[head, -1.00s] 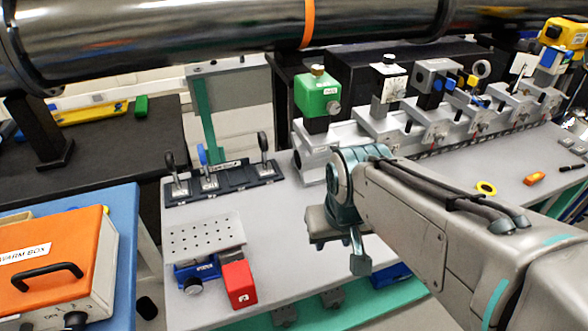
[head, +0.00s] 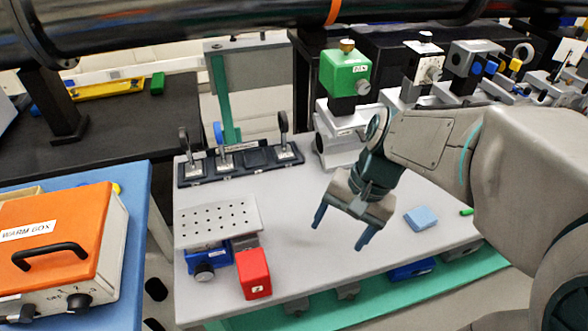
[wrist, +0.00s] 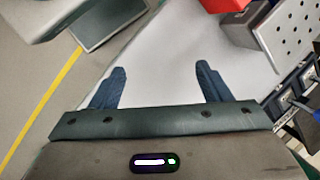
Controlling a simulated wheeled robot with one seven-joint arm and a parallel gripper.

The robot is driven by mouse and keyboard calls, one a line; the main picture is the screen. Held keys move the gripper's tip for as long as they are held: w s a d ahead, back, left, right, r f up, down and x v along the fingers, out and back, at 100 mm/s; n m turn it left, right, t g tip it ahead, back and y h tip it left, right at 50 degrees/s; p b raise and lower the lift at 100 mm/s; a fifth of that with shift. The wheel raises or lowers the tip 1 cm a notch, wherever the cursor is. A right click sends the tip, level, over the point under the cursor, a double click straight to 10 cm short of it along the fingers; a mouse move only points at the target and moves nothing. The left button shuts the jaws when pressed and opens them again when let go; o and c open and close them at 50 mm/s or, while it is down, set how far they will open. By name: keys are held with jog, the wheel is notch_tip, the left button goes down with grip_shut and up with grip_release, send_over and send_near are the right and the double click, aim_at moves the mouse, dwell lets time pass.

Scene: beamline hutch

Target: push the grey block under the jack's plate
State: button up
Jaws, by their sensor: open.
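In the wrist view the plate (wrist: 291,30) is at upper right, with a grey side (wrist: 240,29) beside the red block (wrist: 224,5). My gripper (head: 342,232) is open and empty, right of the red block and apart from it.
A light blue block (head: 421,217) lies to the right of my gripper. A dark rack with upright handles (head: 240,164) stands behind the jack. The orange warm box (head: 62,240) is at left. Bare bench lies between my gripper and the jack.

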jog(key=w+a+f+m+g+y+b, duration=0.2)
jog(key=w+a+f+m+y+b, duration=0.1)
jog(key=a+f+m+y, duration=0.1)
jog(key=m+g+y+b, duration=0.1)
jog(key=m+y+b, duration=0.2)
jog(key=m+y, duration=0.2)
send_near(244, 237)
jog(key=w+d+f, duration=0.2)
jog(key=d, duration=0.1)
jog(key=shift+d+f, duration=0.1)
jog(key=shift+f, duration=0.05)
jog(key=shift+w+m+y, duration=0.3)
jog(key=shift+w, duration=0.15)
jog(key=b+x, duration=0.1)
jog(key=x, duration=1.3)
jog(key=shift+b, duration=0.35)
